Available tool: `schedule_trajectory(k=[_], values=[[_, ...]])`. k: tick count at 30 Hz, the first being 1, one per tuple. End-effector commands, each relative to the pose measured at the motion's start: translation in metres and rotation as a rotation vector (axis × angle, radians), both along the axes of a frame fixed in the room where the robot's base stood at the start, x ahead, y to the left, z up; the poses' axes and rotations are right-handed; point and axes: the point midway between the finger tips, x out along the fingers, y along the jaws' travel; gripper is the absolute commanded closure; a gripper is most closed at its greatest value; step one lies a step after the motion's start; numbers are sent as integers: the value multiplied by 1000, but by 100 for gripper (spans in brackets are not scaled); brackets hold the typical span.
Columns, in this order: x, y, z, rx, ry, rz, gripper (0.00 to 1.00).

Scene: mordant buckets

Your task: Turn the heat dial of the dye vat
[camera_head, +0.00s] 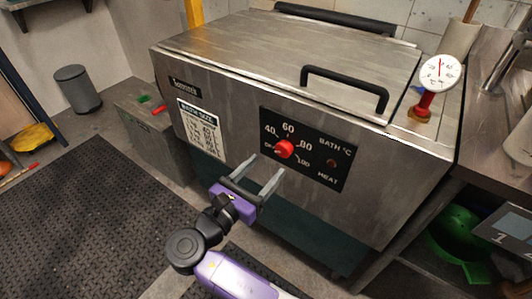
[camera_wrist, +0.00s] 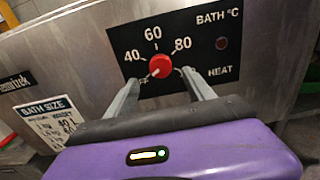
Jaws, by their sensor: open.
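The dye vat (camera_head: 220,110) is a large steel box with a hinged lid and a black lid handle. On its front is a black panel marked BATH °C and HEAT. The round red heat dial (camera_head: 285,149) sits on this panel; in the wrist view the dial (camera_wrist: 160,65) has a pale pointer mark aimed to the lower left. My gripper (camera_head: 264,170) is open and empty, just in front of and slightly below the dial. In the wrist view its fingers (camera_wrist: 160,80) lie to either side of the dial, and I cannot tell whether they touch it.
A dial thermometer (camera_head: 440,73) with a red stem stands on the vat's right rim. A dark indicator lamp (camera_wrist: 222,43) is right of the dial. A bench and green bucket (camera_head: 455,235) are at right. Black matting (camera_head: 80,215) covers clear floor at left.

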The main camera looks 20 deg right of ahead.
Motion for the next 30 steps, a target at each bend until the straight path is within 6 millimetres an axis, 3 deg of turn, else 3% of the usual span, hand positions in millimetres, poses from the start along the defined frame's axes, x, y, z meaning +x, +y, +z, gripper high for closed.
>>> schedule_trajectory(k=[12,23,30], values=[[33,-47,-2,3,0,0,38],[37,-52,-1,4,0,2,38],[37,-52,-1,4,0,2,81]])
